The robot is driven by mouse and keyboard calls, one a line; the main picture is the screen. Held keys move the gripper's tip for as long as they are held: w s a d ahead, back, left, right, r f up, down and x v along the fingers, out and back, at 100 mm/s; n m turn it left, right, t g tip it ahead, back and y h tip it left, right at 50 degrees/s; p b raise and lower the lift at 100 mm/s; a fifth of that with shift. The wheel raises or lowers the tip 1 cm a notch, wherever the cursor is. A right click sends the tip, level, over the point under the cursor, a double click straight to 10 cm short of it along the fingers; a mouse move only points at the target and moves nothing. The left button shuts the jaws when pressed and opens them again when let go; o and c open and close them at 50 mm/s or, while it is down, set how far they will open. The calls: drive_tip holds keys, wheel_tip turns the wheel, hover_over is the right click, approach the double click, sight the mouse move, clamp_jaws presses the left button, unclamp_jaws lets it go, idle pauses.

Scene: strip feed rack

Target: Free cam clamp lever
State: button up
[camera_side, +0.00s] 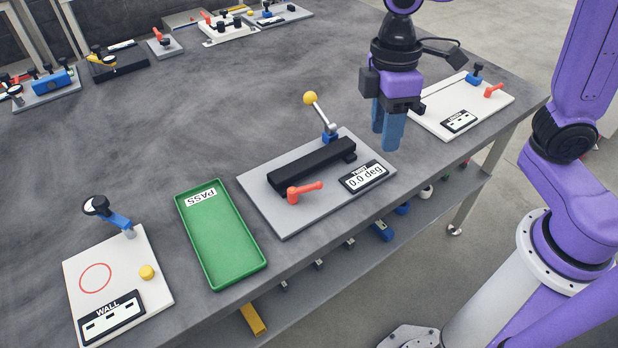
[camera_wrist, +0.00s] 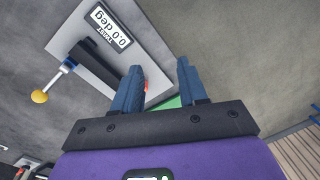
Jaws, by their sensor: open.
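A grey fixture plate (camera_side: 262,188) in the middle of the table carries a black bar-shaped block (camera_side: 312,166), and its display reads "TWIST 0.0 deg" (camera_side: 366,176). A red lever (camera_side: 304,190) stands at the plate's front left, its arm pointing right. A metal lever with a yellow ball knob (camera_side: 310,98) rises from a blue base at the plate's back, and it also shows in the wrist view (camera_wrist: 40,96). My gripper (camera_side: 386,128) is open and empty, above and right of the plate. In the wrist view my gripper (camera_wrist: 160,68) mostly hides the red lever.
A green tray (camera_side: 217,235) marked PASS lies left of the plate. A white "WALL" plate (camera_side: 78,262) is farther left. Another white plate (camera_side: 430,95), with a red lever and a blue-based knob, is behind my gripper. Several fixtures line the table's far edge.

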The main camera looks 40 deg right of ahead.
drive_tip(key=g, duration=0.1)
approach(310, 185)
drive_tip(key=shift+y, duration=0.3)
drive_tip(key=f, duration=0.2)
drive_tip(key=s+f, duration=0.1)
drive_tip(key=f, duration=0.5)
drive_tip(key=shift+s+a+f, duration=0.1)
drive_tip(key=shift+s+f, duration=0.1)
clamp_jaws()
